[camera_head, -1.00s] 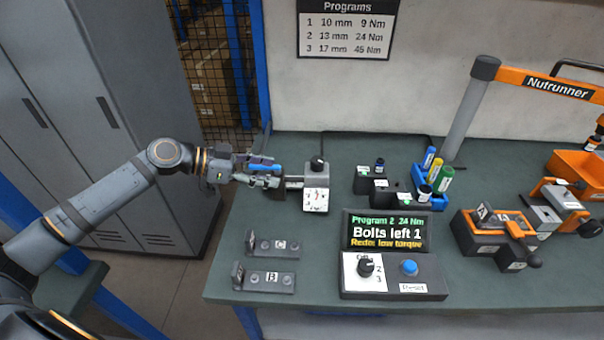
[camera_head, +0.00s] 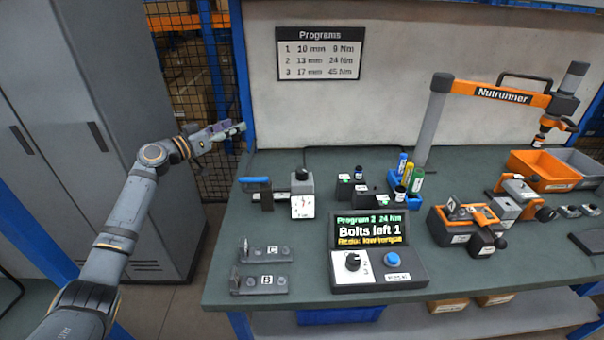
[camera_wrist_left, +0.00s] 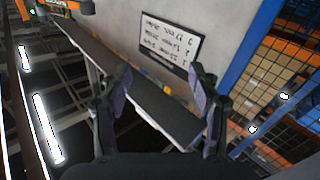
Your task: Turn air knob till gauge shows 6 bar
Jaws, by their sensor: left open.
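The air unit (camera_head: 300,188) is a grey block on the left part of the bench, with a black knob (camera_head: 302,174) on top. Its white gauge face (camera_head: 302,207) is on the front; the needle and numbers are too small to read. A blue lever handle (camera_head: 255,183) lies roughly level on the pipe to its left. My left gripper (camera_head: 236,129) is raised above and left of the lever, apart from it. It is open and empty in the left wrist view (camera_wrist_left: 162,85). My right gripper is out of view.
A control box (camera_head: 378,268) with a selector knob and blue button stands at the front, under a screen (camera_head: 369,230) reading "Bolts left 1". Two plates (camera_head: 264,254) marked C and B lie left of it. A mesh fence (camera_head: 205,140) and grey cabinet (camera_head: 110,120) are left of the bench.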

